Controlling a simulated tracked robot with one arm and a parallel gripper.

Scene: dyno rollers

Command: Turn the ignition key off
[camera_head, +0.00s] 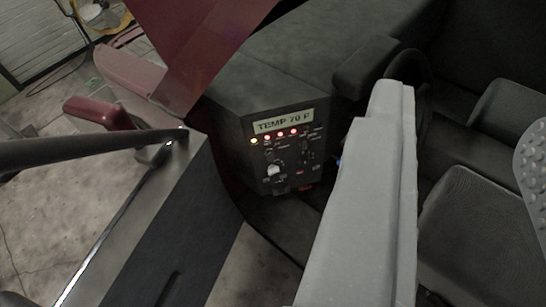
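A dark control panel (285,160) is at the centre of the picture, with a "TEMP 70 F" display (284,121) and a row of lit yellow and red lights under it. A small pale piece (273,170) sticks out at the panel's lower left. It may be the ignition key, but it is too small to tell, and so is its turn position. My gripper (460,118) is open, with one light grey finger right of the panel and a dimpled pad at the right edge.
An open car door (165,220) with a dark frame bar and red mirror (98,112) fills the left. A red pillar (205,50) rises beside the dashboard (290,55). Dark seats (475,225) lie at right. Bare floor (40,210) shows outside.

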